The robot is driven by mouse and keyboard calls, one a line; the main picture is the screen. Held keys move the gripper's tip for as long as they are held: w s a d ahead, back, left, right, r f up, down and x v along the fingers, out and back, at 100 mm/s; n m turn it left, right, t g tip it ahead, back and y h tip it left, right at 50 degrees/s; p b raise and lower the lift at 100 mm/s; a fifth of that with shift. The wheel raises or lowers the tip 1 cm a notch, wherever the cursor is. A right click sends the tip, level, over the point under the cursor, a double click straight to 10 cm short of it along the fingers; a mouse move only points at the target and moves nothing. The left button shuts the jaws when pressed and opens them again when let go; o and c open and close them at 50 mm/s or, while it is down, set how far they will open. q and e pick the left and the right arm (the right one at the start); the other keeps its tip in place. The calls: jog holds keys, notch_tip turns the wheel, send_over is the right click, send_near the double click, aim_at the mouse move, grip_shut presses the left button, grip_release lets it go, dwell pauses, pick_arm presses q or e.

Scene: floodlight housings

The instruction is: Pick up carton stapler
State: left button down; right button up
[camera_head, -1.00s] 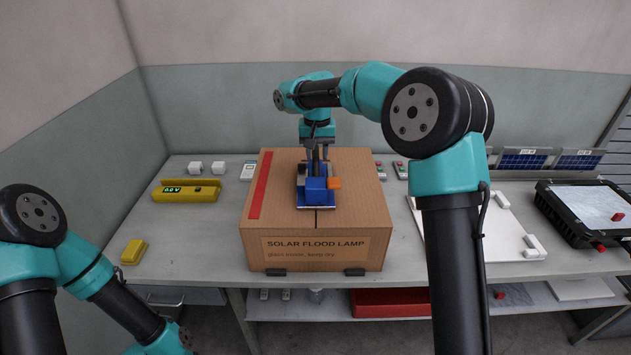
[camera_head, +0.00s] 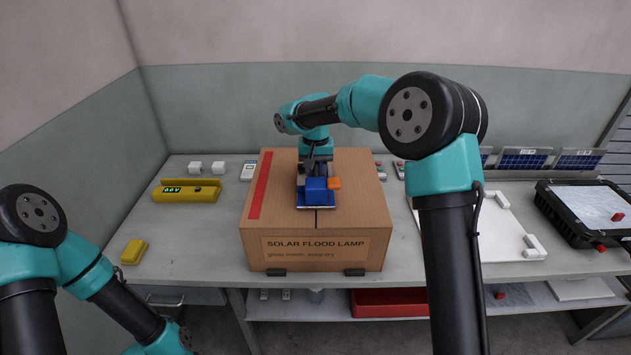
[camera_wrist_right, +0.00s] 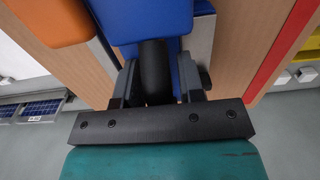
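The carton stapler (camera_head: 317,190) has a blue body with an orange part at its right and stands on top of a closed cardboard carton (camera_head: 350,220). My right gripper (camera_head: 316,168) is directly over it, pointing down. In the right wrist view, the stapler's blue body (camera_wrist_right: 150,18) and a black upright grip (camera_wrist_right: 154,75) show. The two fingers of my right gripper (camera_wrist_right: 155,88) stand on either side of this grip, with narrow gaps that look open. The fingertips are partly hidden. My left arm is at the lower left, and its gripper is out of view.
A yellow meter (camera_head: 186,191) and a yellow block (camera_head: 133,252) lie left of the carton on the grey bench (camera_head: 205,240). A white board (camera_head: 500,235) and a black-framed floodlight housing (camera_head: 590,215) lie at right. A red tray (camera_head: 390,302) sits on the lower shelf.

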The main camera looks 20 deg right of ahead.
jog(key=shift+c, duration=0.4)
grip_shut()
jog(key=shift+r, duration=0.15)
jog(key=shift+r, duration=1.5)
jog(key=shift+s+r, duration=0.1)
jog(key=shift+r, duration=0.15)
jog(key=s+a+r, duration=0.1)
jog(key=s+a, duration=0.3)
jog(key=s, duration=1.1)
jog(key=shift+a+r, duration=0.15)
jog(key=shift+a, duration=0.05)
jog(key=shift+d, duration=0.1)
